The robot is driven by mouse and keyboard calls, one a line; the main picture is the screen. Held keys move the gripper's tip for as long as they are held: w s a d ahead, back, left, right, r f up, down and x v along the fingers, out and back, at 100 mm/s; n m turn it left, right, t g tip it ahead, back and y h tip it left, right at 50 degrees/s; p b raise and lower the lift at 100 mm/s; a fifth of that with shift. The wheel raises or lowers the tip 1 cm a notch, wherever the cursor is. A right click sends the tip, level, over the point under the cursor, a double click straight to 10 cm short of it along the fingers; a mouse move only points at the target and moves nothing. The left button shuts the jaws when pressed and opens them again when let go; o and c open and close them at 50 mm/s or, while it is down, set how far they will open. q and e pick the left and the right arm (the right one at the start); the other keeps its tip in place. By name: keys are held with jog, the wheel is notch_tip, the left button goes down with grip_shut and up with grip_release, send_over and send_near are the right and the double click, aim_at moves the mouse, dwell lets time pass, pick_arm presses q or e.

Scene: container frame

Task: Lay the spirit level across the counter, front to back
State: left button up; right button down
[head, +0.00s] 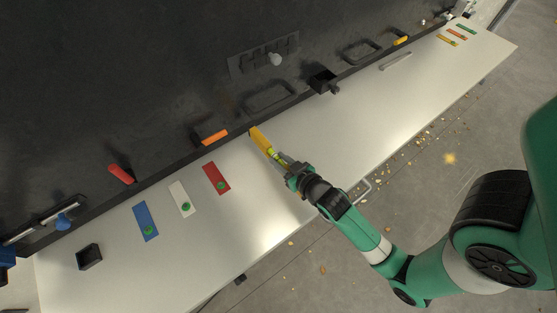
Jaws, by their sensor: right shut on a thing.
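The yellow spirit level (261,139) shows in the head view at the middle of the white counter (330,135), near its back edge. Its long side points roughly from the back of the counter toward the front, slightly slanted in the picture. My right gripper (283,162) is shut on the front part of the level, and the fingers hide that end. I cannot tell whether the level touches the counter or is held just above it. My left gripper is not in view.
Blue (146,222), white (182,198) and red (216,178) strips lie left of the level, with green pieces on them. A black box (89,257) is at far left. A dark wall panel (150,80) with hung tools rises behind. The counter right of the level is mostly bare.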

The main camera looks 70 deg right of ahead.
jog(key=shift+f+b, duration=2.2)
jog(key=shift+f, duration=0.4)
jog(key=shift+f+b, duration=0.3)
jog(key=shift+f, duration=0.3)
jog(key=c, duration=0.5)
grip_release()
jog(key=shift+c, duration=0.2)
jog(key=b+v, duration=0.1)
jog(key=v, duration=1)
jog(key=shift+s+a, duration=0.15)
jog(key=shift+r, duration=0.15)
